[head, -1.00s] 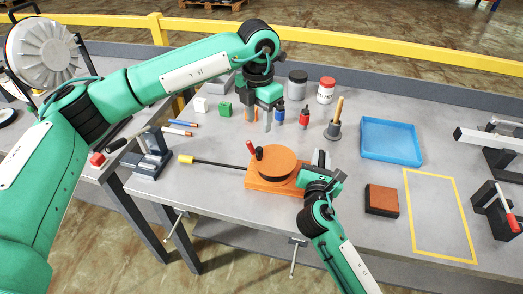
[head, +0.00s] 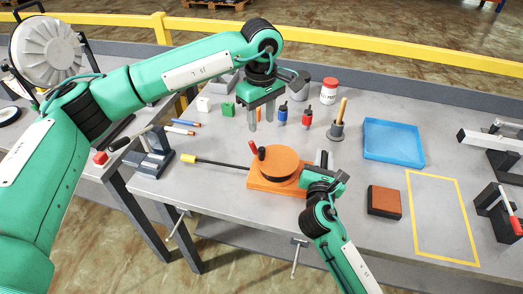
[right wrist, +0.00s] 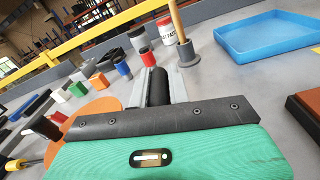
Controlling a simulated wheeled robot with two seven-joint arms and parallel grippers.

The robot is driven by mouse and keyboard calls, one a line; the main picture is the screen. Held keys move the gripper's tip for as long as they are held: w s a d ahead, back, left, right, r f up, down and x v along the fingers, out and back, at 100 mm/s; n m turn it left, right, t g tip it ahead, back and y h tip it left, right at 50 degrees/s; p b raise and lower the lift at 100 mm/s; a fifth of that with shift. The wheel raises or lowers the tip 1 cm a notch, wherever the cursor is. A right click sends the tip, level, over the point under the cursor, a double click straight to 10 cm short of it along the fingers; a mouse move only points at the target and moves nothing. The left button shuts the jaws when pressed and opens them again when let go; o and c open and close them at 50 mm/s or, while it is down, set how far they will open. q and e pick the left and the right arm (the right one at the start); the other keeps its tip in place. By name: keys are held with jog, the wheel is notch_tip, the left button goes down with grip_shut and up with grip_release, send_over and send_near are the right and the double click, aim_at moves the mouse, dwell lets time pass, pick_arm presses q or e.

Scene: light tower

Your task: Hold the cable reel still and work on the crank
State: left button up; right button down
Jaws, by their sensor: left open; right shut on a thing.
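The cable reel (head: 284,160) is an orange disc on an orange base, near the table's front edge. Its crank (head: 261,152), a black and red upright knob, stands at the disc's left rim. A black cable with a yellow end (head: 187,159) runs out to the left. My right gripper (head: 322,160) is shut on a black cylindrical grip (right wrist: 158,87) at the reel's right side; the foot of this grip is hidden. My left gripper (head: 261,116) is open and empty, fingers pointing down, behind the reel and apart from the crank.
Blue (head: 282,116) and red (head: 307,118) small bottles and a dark pot with a wooden handle (head: 337,128) stand behind the reel. A blue tray (head: 393,158) and an orange-topped block (head: 384,201) are to the right. A yellow-outlined area (head: 440,220) is empty.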

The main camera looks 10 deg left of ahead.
aim_at(261, 149)
pick_arm(q)
notch_tip(261, 149, down, 12)
jog(key=m, duration=1.2)
jog(key=shift+m, duration=0.4)
grip_shut()
